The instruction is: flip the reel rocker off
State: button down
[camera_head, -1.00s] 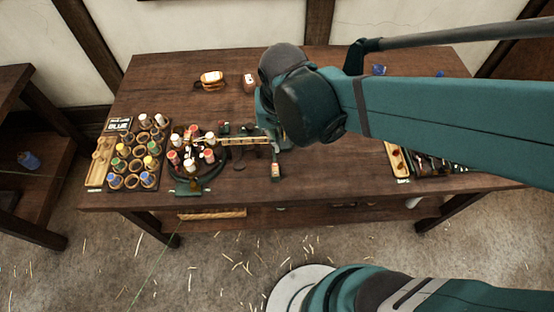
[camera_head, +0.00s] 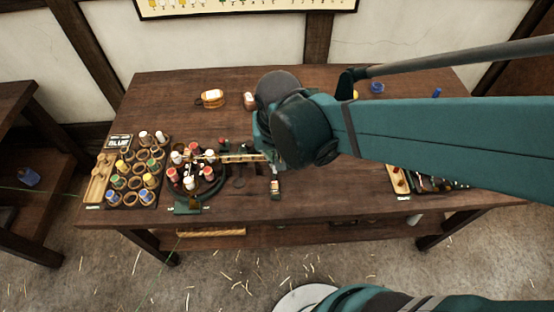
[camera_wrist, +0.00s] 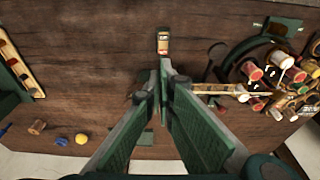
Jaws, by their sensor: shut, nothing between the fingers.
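A round dark reel stand (camera_head: 221,181) carries several red-topped and white-topped spools at the left of the table. A green block with a brass piece (camera_head: 188,206) sits at its front edge, and small red and dark parts (camera_head: 222,141) lie behind it. I cannot tell which part is the reel rocker. The stand also shows at the right of the wrist view (camera_wrist: 232,62). My gripper (camera_wrist: 164,68) is shut and empty, pointing down over the table right of the stand. My arm mostly hides it in the head view. A small labelled orange-and-white item (camera_wrist: 163,42) lies just beyond its tips.
A rack of spools (camera_head: 138,172) stands at the far left. A thin tan bar (camera_head: 235,158) reaches from the stand towards my gripper. A tool tray (camera_head: 398,180) is at the right. Small jars (camera_head: 212,98) stand at the back.

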jog(key=b, duration=0.3)
send_over(277, 184)
notch_tip(277, 184, down, 10)
jog(key=shift+s+f, duration=0.35)
jog(key=shift+f, duration=0.6)
jog(key=shift+s+f+b, duration=0.15)
jog(key=shift+b, duration=0.2)
jog(key=shift+s+f+t, duration=0.2)
jog(key=shift+s+t, duration=0.05)
jog(key=shift+t, duration=0.45)
jog(key=shift+w, duration=0.35)
jog(key=shift+w+b, duration=0.35)
jog(key=shift+w, duration=0.05)
